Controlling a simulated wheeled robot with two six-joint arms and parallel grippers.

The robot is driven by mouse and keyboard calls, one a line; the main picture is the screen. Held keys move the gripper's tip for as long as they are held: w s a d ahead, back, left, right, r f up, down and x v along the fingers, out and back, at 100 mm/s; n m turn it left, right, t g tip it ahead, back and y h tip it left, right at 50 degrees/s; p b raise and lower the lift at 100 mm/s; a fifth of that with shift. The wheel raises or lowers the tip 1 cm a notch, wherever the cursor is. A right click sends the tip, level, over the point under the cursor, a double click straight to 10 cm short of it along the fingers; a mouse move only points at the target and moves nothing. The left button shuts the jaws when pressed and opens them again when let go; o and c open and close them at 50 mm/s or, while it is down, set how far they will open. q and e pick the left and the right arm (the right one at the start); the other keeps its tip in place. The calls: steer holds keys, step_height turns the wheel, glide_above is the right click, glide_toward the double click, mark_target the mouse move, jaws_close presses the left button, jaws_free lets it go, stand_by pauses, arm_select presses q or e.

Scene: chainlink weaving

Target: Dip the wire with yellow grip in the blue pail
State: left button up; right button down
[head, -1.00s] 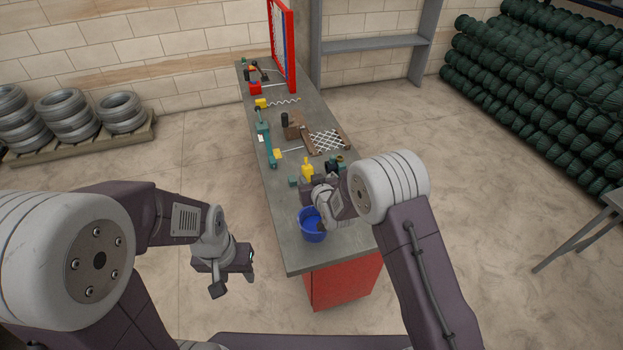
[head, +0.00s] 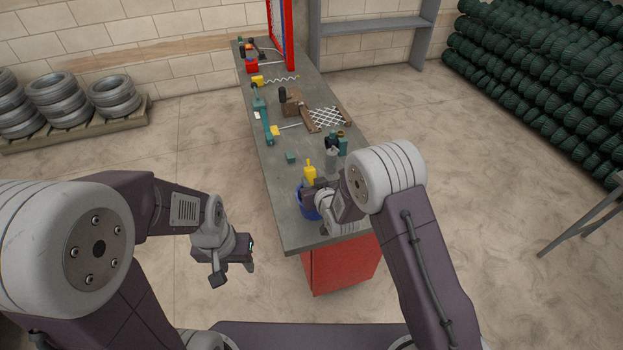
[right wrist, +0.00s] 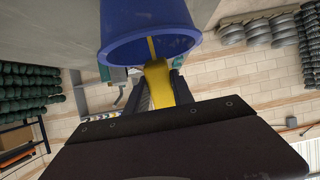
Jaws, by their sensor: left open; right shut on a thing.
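The blue pail (head: 305,207) stands on the near end of the bench, partly hidden by my right arm. It fills the top of the right wrist view (right wrist: 148,22), which is upside down. My right gripper (right wrist: 158,92) is shut on the yellow grip (right wrist: 157,78), which is upright above the pail in the head view (head: 310,173). The thin wire (right wrist: 152,46) runs from the grip into the pail's mouth. Its far end is hidden, and I cannot tell how deep it reaches. My left gripper (head: 232,271) is open and empty, off the bench's left side.
The grey bench (head: 283,225) holds another yellow-handled tool (head: 278,131), a piece of mesh (head: 325,117), a teal tool (head: 262,110), a small teal block (head: 291,158) and dark bottles (head: 335,141). A red frame (head: 289,40) stands at the far end. The bench's near left corner is clear.

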mark_target(309, 167)
stand_by(0.3)
steer(key=r+p, duration=0.1)
steer(key=w+r, duration=0.1)
steer(key=r+p, duration=0.1)
steer(key=r, duration=0.1)
steer(key=shift+w+a+p, duration=0.3)
steer(key=shift+p, duration=0.05)
steer(key=shift+w+a+r+p, duration=0.15)
steer(key=shift+w+r+p, duration=0.3)
steer(key=shift+r, duration=0.35)
steer(key=shift+w+a+r+p, duration=0.1)
steer(key=shift+w+r+p, duration=0.25)
steer(key=shift+r+p, duration=0.3)
steer(key=shift+r, duration=0.1)
step_height(309, 167, up, 5)
steer(key=p, duration=0.3)
steer(key=shift+r, duration=0.1)
